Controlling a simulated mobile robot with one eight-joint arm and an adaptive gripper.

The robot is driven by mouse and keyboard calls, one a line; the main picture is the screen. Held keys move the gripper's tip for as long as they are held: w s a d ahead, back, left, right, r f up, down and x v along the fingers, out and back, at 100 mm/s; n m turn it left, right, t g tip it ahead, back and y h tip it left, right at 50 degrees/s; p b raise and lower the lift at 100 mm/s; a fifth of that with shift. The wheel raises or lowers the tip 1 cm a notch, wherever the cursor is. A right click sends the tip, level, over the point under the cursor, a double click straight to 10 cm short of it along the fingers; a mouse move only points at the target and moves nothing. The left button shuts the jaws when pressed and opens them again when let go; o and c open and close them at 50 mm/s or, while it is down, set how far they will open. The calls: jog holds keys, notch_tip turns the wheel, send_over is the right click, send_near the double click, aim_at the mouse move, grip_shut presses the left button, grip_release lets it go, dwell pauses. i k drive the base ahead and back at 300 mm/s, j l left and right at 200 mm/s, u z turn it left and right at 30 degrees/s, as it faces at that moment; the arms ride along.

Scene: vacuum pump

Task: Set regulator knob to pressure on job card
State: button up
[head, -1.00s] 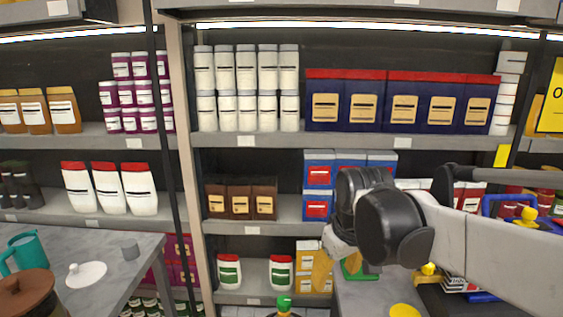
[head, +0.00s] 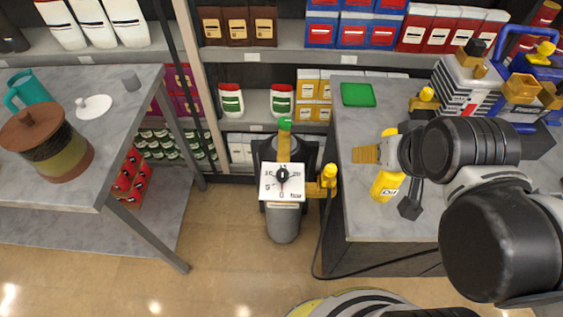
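The vacuum pump, a grey cylinder (head: 284,222), stands on the floor left of the right bench. A yellow fitting (head: 327,180) sits at the dial's right. I cannot pick out a readable job card.
The right bench (head: 350,215) holds a green square (head: 358,95), a yellow bottle (head: 386,186) and several parts. A black hose (head: 325,235) runs from the pump below that bench. The left table (head: 130,175) carries a brown-lidded pot (head: 50,145). Floor in front of the pump is partly open.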

aim_at(283, 174)
jog(key=l+z, duration=1)
jog(key=z, duration=0.15)
jog(key=i+l+z, duration=0.1)
jog(key=l+z, duration=0.3)
